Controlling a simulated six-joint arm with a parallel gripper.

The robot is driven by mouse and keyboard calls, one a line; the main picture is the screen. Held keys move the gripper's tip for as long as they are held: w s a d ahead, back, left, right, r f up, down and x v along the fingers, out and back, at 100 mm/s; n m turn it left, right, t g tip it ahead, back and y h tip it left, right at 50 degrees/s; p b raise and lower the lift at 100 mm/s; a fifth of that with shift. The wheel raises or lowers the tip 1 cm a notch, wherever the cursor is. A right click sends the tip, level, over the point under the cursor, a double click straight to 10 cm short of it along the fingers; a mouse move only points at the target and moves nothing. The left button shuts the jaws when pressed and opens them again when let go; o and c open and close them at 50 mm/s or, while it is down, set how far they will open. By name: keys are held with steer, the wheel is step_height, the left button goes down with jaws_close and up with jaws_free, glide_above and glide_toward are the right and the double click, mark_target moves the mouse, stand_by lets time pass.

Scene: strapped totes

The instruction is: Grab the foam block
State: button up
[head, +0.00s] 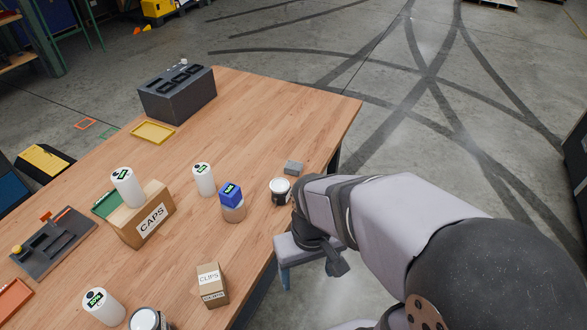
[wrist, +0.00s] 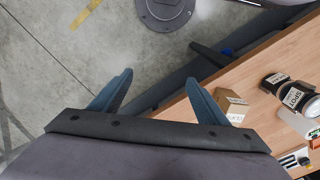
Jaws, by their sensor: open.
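A small grey block (head: 293,167), which looks like the foam block, lies on the wooden table near its right edge, just behind an open-looking can. I do not make it out in the wrist view. My gripper (wrist: 160,78) is open and empty, its two blue fingers spread apart over the floor beside the table edge. In the head view my gripper (head: 305,272) is partly hidden by my arm, off the table's right edge and nearer the camera than the grey block.
Near the grey block stand a can (head: 280,190), a blue cube (head: 230,190) on a round base and a white bottle (head: 203,179). The CLIPS carton (head: 212,285) is at the front; it also shows in the wrist view (wrist: 232,106). The table's back right is clear.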

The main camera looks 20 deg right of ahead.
steer(key=w+d+m+t+y+b, duration=0.1)
steer(key=w+m+t+y+b, duration=0.35)
steer(key=w+m+b, duration=1.3)
steer(key=w+d+r+m+t+y+b, duration=0.1)
steer(key=w+d+m+t, duration=0.3)
steer(key=w+d+m, duration=0.5)
steer(key=w+d+r+m+t+y+b, duration=0.1)
steer(key=w+d+m+t+y, duration=0.15)
steer(key=w+d, duration=0.75)
steer(key=h, duration=0.1)
glide_toward(294, 166)
steer(key=shift+w+a+f+m+p, duration=0.15)
steer(key=shift+w+a+m+p, duration=0.05)
steer(key=shift+w+m+p, duration=0.2)
steer(key=shift+f, duration=0.45)
steer(key=shift+r+p+x, duration=0.15)
steer(key=shift+p+x, duration=0.4)
steer(key=shift+x, duration=1.25)
steer(key=shift+r+p+x, duration=0.15)
steer(key=shift+p+x, duration=0.4)
steer(key=shift+x, duration=1.3)
steer(key=shift+w+a, duration=0.1)
